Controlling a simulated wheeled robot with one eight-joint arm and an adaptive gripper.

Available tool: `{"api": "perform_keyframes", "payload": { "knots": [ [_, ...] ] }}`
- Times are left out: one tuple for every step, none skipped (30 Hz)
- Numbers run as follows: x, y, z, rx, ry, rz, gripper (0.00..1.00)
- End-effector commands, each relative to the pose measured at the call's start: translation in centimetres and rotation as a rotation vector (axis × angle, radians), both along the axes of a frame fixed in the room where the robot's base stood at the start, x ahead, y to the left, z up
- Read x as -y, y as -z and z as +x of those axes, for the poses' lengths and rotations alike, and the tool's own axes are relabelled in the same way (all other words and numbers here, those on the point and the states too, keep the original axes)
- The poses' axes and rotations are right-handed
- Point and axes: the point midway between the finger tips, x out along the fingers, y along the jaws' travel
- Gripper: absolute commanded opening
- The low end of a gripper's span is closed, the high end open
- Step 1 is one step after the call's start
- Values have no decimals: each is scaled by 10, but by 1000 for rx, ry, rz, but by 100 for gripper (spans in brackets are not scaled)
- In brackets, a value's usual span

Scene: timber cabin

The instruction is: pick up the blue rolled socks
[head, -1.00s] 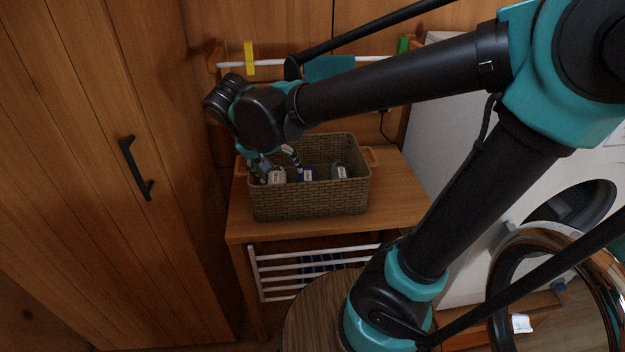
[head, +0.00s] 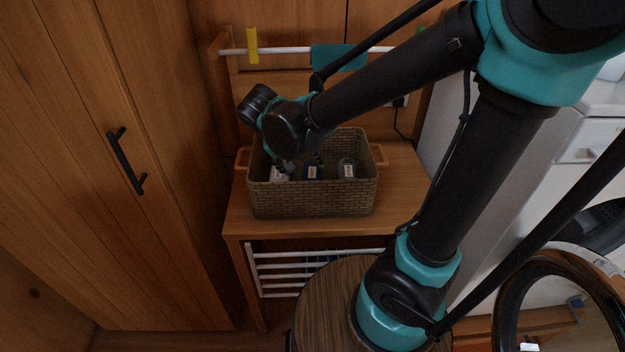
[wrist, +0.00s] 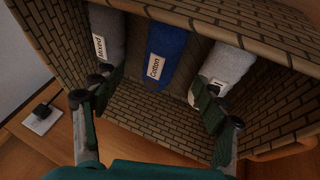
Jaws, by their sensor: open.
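The blue rolled socks (wrist: 164,56) lie in the wicker basket (head: 310,203), with a white label reading "Cotton". They also show in the head view (head: 313,172), between two other rolls. My gripper (wrist: 150,98) is open and reaches into the basket. In the wrist view its fingers are spread, one to each side of the blue roll's near end, with nothing between them. In the head view my wrist and arm hide part of the basket, and the fingertips (head: 303,164) are only partly visible.
A light grey roll labelled "Mixed" (wrist: 105,35) and another grey roll (wrist: 226,66) lie on either side of the blue one. The basket walls are close around the gripper. The basket stands on a wooden table (head: 405,190); a wooden cabinet (head: 90,200) is at left.

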Motion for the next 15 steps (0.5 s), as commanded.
{"api": "perform_keyframes", "payload": {
  "knots": [
    [3,8,3,1,2,1,73],
    [4,11,5,1,2,1,73],
    [5,16,7,0,1,0,73],
    [6,18,8,0,1,0,73],
    [7,21,9,0,1,0,73],
    [8,23,10,0,1,1,73],
    [9,25,10,0,1,1,73],
    [9,26,11,0,1,1,73],
    [9,27,11,0,0,1,73],
    [10,28,12,0,0,1,73],
    [10,29,12,0,1,0,73],
    [11,32,13,0,1,0,73],
    [11,34,15,0,1,0,73],
    [12,37,16,-1,1,0,73],
    [13,41,18,-1,1,0,73]
  ]
}}
